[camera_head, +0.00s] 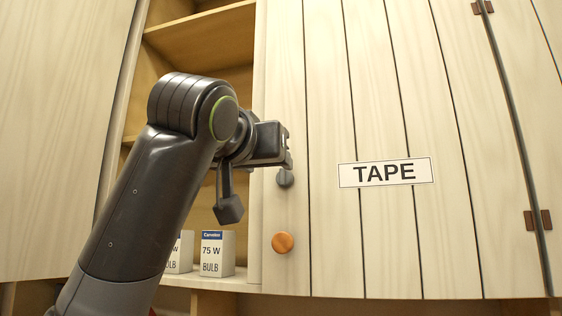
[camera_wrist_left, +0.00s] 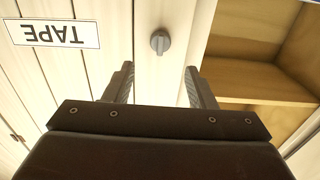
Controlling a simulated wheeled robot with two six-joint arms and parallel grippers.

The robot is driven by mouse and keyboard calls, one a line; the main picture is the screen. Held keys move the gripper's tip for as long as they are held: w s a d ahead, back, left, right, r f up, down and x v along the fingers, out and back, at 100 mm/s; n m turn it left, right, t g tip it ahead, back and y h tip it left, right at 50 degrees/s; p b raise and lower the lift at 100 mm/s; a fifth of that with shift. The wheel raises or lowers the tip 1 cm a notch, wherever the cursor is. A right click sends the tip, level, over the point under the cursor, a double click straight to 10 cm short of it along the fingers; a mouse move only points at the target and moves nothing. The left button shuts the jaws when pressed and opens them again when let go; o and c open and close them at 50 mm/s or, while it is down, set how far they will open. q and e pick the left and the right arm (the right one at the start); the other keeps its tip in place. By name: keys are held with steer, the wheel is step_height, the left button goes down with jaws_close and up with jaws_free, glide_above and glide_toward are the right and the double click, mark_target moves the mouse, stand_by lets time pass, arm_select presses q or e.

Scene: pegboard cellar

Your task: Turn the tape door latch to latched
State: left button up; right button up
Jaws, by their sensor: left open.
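The tape door (camera_head: 376,240) is pale boarded wood with a white TAPE label (camera_head: 387,172), and it looks closed. The latch (camera_head: 285,179) is a small grey round turn-knob near the door's left edge, partly hidden by my gripper in the head view. In the left wrist view, which is upside down, the latch (camera_wrist_left: 160,43) shows whole, with its raised grip running up and down. My left gripper (camera_head: 287,150) is open and empty, just above the latch in the head view. In the wrist view its fingers (camera_wrist_left: 159,70) stand apart, short of the latch. My right gripper is not in view.
An orange round knob (camera_head: 282,243) sits on the door below the latch. Open shelves on the left hold white bulb boxes (camera_head: 217,254). Brown hinges (camera_head: 538,219) are on the door's right side. The door front right of the latch is clear.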

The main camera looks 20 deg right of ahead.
mark_target(281, 175)
arm_select(q)
steer(key=p+x, duration=0.4)
steer(key=x, duration=0.4)
steer(key=shift+w+d+r, duration=0.1)
steer(key=shift+w+d, duration=0.2)
steer(key=shift+w, duration=0.05)
steer(key=c, duration=1)
